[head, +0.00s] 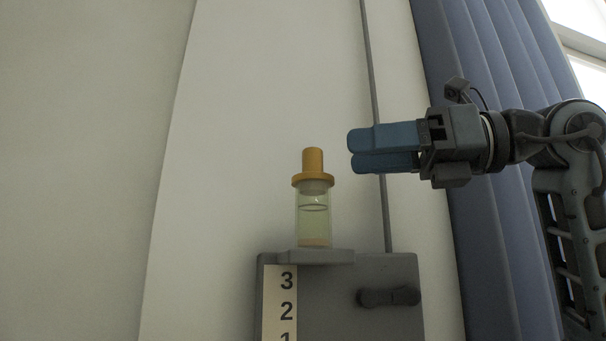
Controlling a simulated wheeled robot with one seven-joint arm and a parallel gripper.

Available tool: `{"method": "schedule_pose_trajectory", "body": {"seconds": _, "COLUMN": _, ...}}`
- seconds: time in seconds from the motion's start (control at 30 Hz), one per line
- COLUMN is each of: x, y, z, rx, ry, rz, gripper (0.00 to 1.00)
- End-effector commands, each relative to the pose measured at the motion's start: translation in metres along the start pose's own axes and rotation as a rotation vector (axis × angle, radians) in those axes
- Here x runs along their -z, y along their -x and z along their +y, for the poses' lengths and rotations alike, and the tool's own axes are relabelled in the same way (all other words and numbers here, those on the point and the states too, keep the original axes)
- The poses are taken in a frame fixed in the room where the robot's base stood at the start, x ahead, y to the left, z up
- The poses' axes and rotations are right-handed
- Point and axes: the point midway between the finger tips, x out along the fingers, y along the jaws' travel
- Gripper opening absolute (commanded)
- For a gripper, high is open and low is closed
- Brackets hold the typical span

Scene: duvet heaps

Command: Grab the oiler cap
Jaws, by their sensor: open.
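The oiler cap (313,167) is yellow-orange, with a narrow knob above a wide flange. It sits upright on top of a clear glass oiler (314,218) that holds pale liquid. My gripper (350,150) comes in from the right with blue fingers pointing left. Its fingertips are a little to the right of the cap's knob, at about the same height in the head view, and apart from it. It is open and holds nothing. The distance in depth between the fingers and the cap is hard to tell.
The oiler stands on a grey block (389,270) with a numbered strip (280,311) and a dark handle (389,296) on its front. Behind is a pale panel (240,120) with a dark vertical seam. A blue curtain (470,60) hangs at right. Space left of the oiler looks clear.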

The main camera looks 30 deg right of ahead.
Motion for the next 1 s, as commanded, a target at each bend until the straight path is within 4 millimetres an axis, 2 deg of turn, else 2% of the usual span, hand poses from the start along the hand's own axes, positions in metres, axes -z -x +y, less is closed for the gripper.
{"method": "schedule_pose_trajectory", "body": {"seconds": 0.6, "x": -0.004, "y": -0.071, "z": -0.003, "rx": -0.002, "ry": -0.001, "rz": 0.001, "gripper": 0.55}}
{"method": "schedule_pose_trajectory", "body": {"seconds": 0.9, "x": -0.002, "y": -0.076, "z": -0.003, "rx": -0.001, "ry": 0.000, "rz": 0.001, "gripper": 0.55}}
{"method": "schedule_pose_trajectory", "body": {"seconds": 1.0, "x": -0.002, "y": -0.076, "z": -0.003, "rx": -0.001, "ry": 0.000, "rz": 0.001, "gripper": 0.46}}
